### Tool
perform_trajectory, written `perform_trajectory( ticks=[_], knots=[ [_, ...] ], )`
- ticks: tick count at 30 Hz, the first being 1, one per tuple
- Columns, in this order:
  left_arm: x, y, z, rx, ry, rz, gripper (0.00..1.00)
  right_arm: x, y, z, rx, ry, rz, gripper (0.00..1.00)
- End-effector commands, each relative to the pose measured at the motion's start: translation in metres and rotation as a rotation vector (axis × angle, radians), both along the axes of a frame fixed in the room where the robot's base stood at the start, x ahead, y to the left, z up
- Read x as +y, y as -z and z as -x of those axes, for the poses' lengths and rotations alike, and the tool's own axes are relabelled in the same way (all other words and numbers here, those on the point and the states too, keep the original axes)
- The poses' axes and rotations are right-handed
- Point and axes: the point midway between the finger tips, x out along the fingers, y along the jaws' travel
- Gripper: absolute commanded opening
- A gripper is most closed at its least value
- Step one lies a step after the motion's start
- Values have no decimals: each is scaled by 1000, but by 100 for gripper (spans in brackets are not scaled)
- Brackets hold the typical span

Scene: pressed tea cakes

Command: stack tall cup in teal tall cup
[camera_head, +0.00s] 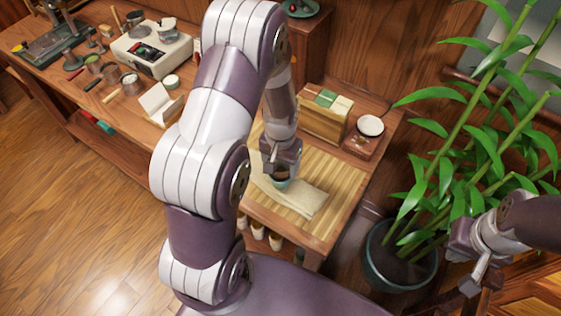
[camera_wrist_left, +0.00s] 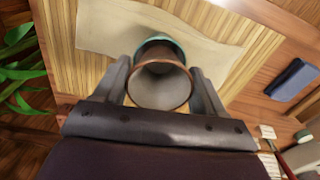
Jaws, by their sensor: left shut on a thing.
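My left gripper (camera_head: 281,165) points down over the cloth on the small table and is shut on a tall cup. In the left wrist view the tall cup (camera_wrist_left: 160,82), brown-rimmed with a greyish inside, sits between the two fingers. The teal tall cup (camera_head: 281,183) stands below the gripper; its teal rim (camera_wrist_left: 163,41) shows just beyond the tall cup. The tall cup overlaps the teal one in the picture; how deep it sits in it is hidden. My right gripper (camera_head: 480,279) hangs at the far right, away from the cups; its finger gap is unclear.
A beige cloth (camera_head: 306,203) lies on a slatted mat (camera_head: 335,178). A wooden box (camera_head: 325,118) with green and cream packets and a white round dish (camera_head: 369,126) stand behind. A potted plant (camera_head: 402,252) is at right. A dark blue block (camera_wrist_left: 291,80) lies beside the mat.

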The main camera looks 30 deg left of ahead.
Motion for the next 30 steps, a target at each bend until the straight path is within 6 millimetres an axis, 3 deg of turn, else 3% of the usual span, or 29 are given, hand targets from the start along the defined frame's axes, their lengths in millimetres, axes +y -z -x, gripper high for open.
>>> perform_trajectory(
  ticks=[13, 14, 15, 16, 24, 27, 30],
  knots=[
    [0, 11, 0, -1, 0, 0, 38, 0, 6, 0, 0, 0, 0, 0],
    [0, 11, 0, 0, 0, 0, 80, 0, 6, 0, 0, 0, 0, 0],
    [0, 11, 0, 0, 0, 0, 93, 0, 6, 0, 0, 0, 0, 0],
    [0, 11, 0, 0, 0, 0, 96, 0, 6, 0, 0, 0, 0, 0],
    [0, 9, 0, 0, 0, 0, 96, 0, 5, 0, 0, 0, 0, 0],
    [0, -5, 0, -1, 0, 0, 96, 0, -4, 0, 0, 0, 0, 0],
    [0, -23, -1, -7, 0, -1, 96, 0, 4, 0, 0, 0, 0, 0]
  ],
)
